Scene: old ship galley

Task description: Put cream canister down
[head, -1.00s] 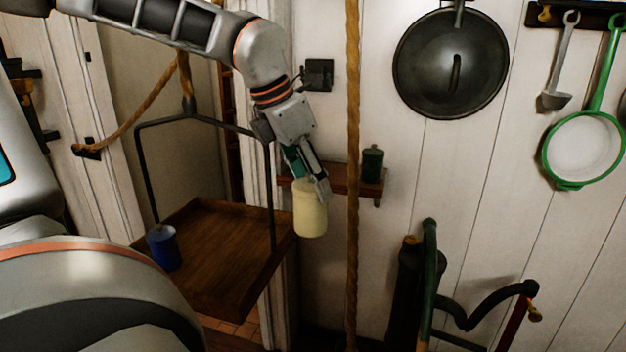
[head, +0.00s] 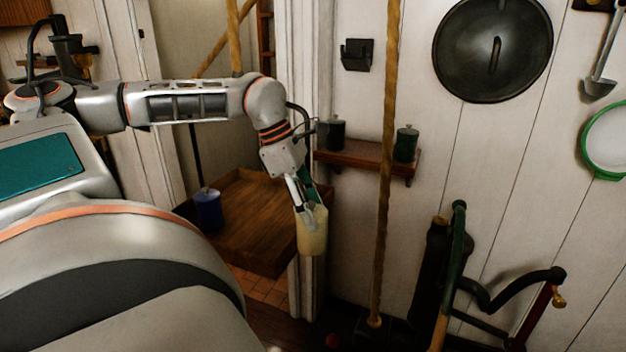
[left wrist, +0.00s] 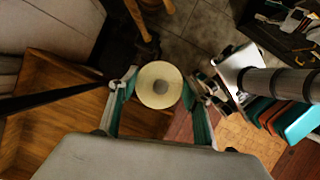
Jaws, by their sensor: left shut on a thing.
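The cream canister (head: 312,238) is pale and upright. It hangs in the air in front of the right edge of the hanging wooden tray (head: 262,262). My left gripper (head: 308,208) is shut on it from above. A blue canister (head: 208,210) stands on the left part of the tray. A small wall shelf (head: 350,155) bears a black canister (head: 333,133) and a green canister (head: 406,143), with a bare stretch between them. My right gripper is not in view.
A thick rope (head: 388,180) runs down in front of the shelf. A dark lid (head: 492,48) hangs on the wall, with a green-rimmed strainer (head: 606,142) at the right. A crank with a curved dark arm (head: 510,285) stands at the lower right.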

